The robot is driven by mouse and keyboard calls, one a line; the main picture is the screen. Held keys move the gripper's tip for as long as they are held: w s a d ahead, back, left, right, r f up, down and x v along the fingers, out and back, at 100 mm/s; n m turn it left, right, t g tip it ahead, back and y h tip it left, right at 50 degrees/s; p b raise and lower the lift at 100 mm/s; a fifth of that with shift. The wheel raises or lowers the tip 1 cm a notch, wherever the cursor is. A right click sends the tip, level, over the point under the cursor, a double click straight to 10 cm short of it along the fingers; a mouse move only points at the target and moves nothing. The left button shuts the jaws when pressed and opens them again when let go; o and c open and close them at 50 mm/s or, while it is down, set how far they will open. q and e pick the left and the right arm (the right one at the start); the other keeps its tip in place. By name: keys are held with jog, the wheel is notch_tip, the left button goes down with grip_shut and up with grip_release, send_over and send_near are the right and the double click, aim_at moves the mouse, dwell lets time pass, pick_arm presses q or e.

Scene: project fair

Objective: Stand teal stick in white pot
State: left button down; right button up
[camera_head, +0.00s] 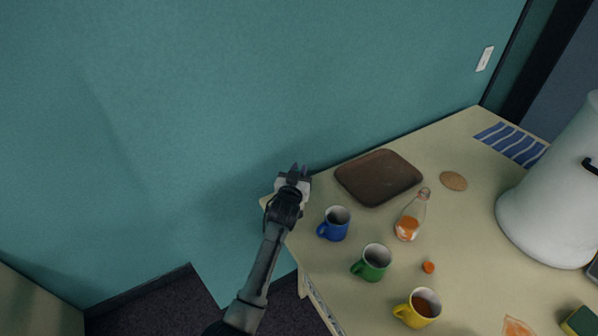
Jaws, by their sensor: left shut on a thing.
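My left gripper (299,172) is above the back left corner of the table, close to the teal wall. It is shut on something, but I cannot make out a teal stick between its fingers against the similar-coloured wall. A small white shape (305,188) shows beside and partly behind the gripper. It may be the white pot, but my gripper and wrist hide most of it. My right gripper is not in view.
The table (455,240) holds a brown tray (379,177), blue mug (335,224), green mug (372,262), yellow mug (418,308), glass bottle (411,216) and orange cap (428,267). A cork-coloured disc (453,181) lies behind. A large white vessel (553,205) stands right.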

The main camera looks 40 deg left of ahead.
pick_arm(q)
jog(key=shift+f, duration=0.1)
jog(key=c, duration=1.1)
grip_release()
jog(key=s+d+f+m+g+h, duration=0.2)
jog(key=s+d+f+g, duration=0.2)
jog(key=s, duration=1)
jog(key=s+d+f+m+g+h, duration=0.2)
jog(key=s+d, duration=0.6)
jog(key=s, duration=0.7)
jog(key=s+d+f+m+g+h+p, duration=0.1)
jog(key=s+d+f+g, duration=0.5)
jog(key=s, duration=0.8)
jog(key=shift+s+d+f+m+g+h, duration=0.2)
jog(key=shift+f+m+h, duration=0.25)
jog(key=shift+f+h, duration=0.2)
jog(key=shift+s+d+f+m+g+h, duration=0.2)
jog(key=shift+f+m+h, duration=0.25)
jog(key=shift+f+h, duration=0.15)
jog(key=shift+r, duration=0.15)
